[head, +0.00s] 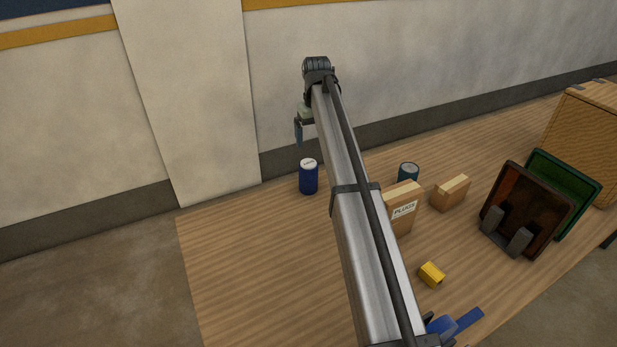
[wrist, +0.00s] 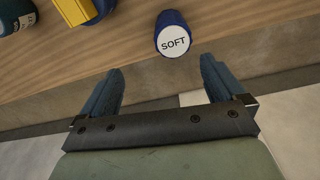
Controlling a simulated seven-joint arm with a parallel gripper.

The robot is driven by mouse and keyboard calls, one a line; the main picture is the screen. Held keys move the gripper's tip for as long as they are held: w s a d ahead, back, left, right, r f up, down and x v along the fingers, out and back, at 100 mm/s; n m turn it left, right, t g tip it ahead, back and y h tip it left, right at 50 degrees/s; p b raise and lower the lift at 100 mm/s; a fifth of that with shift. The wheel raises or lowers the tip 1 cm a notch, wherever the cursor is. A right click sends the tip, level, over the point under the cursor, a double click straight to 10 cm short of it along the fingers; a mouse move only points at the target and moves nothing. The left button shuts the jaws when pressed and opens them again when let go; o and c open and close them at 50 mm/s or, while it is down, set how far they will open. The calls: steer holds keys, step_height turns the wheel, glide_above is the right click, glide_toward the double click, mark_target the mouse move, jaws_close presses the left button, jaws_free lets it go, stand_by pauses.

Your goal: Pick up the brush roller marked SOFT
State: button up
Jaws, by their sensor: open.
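The brush roller marked SOFT (wrist: 172,32) is a dark blue cylinder with a white round label on its end. In the wrist view it is at the top, beyond the fingertips and a little right of centre. In the head view a dark blue cylinder with a white top (head: 308,178) stands upright near the table's back left edge. My gripper (wrist: 158,78) is open and empty, its two blue fingers apart. In the head view my gripper (head: 299,130) is above and slightly left of that cylinder, not touching it.
A box marked PLUGS (head: 402,212), a teal cylinder (head: 408,172) and another cardboard box (head: 451,191) stand to the right. A yellow block (head: 432,274) lies nearer. A rack with dark red and green panels (head: 527,208) is farther right. The table's left part (head: 240,260) is clear.

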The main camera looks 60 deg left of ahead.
mark_target(308, 172)
steer(key=shift+s+a, duration=0.15)
steer(key=shift+s, duration=0.95)
steer(key=shift+f, duration=0.35)
step_height(308, 172, down, 13)
steer(key=shift+w+a+f, duration=0.1)
steer(key=shift+c, duration=0.2)
steer(key=c, duration=1.2)
